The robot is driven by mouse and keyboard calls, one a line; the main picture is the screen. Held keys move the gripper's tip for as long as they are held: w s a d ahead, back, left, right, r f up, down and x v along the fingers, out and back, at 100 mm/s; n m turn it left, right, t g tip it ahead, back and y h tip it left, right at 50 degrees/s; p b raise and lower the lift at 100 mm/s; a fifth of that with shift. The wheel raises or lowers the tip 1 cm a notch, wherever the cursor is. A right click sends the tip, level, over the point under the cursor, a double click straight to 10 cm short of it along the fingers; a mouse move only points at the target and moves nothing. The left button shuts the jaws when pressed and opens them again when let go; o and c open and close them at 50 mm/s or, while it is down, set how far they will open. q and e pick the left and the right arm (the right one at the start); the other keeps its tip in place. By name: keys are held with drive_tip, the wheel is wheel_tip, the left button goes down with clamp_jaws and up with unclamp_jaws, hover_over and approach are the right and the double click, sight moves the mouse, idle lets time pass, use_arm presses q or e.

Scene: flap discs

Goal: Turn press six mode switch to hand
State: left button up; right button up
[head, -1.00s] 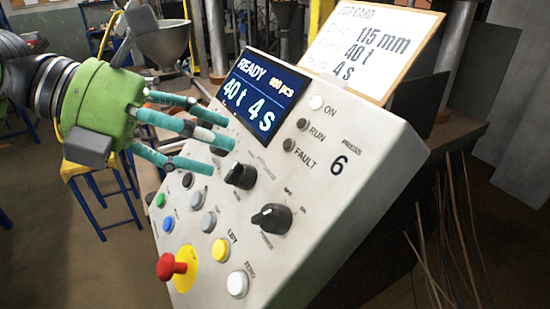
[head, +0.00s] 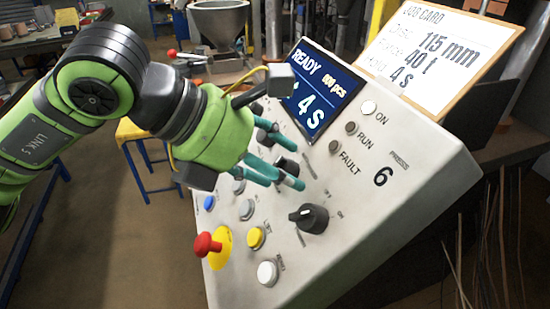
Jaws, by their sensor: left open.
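The press six panel is a tilted light grey control box (head: 352,215) marked PRESS 6. A black rotary knob (head: 287,167), which looks like the mode switch, sits in its middle, partly hidden by my fingers; its pointer and lettering cannot be read. My left gripper (head: 294,163), green with teal fingers, is open, with its fingertips spread above and below this knob, close to the panel. Whether they touch it I cannot tell. A second black knob (head: 309,217), with a white pointer mark, is lower right and clear of the gripper. My right gripper is not in view.
A red mushroom button (head: 206,244) on a yellow disc stands out at the lower left. Yellow (head: 254,238) and white (head: 267,272) buttons are nearby. A screen (head: 323,88) reads READY. A job card (head: 437,50) stands on top. Three lamps line the right side.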

use_arm(q)
drive_tip(key=shift+c, duration=1.2)
clamp_jaws()
drive_tip(key=shift+f, duration=0.1)
drive_tip(key=shift+f+n+b, duration=0.2)
drive_tip(key=shift+n+b, duration=0.4)
drive_tip(key=shift+b, duration=0.35)
drive_tip(key=shift+f+n+b, duration=0.1)
drive_tip(key=shift+n+b, duration=1)
drive_tip(key=shift+b, duration=0.15)
drive_tip(key=n+b, duration=0.2)
drive_tip(key=n, duration=0.1)
drive_tip(key=shift+g, duration=0.3)
drive_tip(key=c, duration=0.9)
unclamp_jaws()
drive_tip(key=shift+n+b, duration=0.95)
drive_tip(key=shift+n, duration=0.15)
drive_tip(key=c, duration=0.9)
unclamp_jaws()
drive_tip(key=shift+r, duration=0.2)
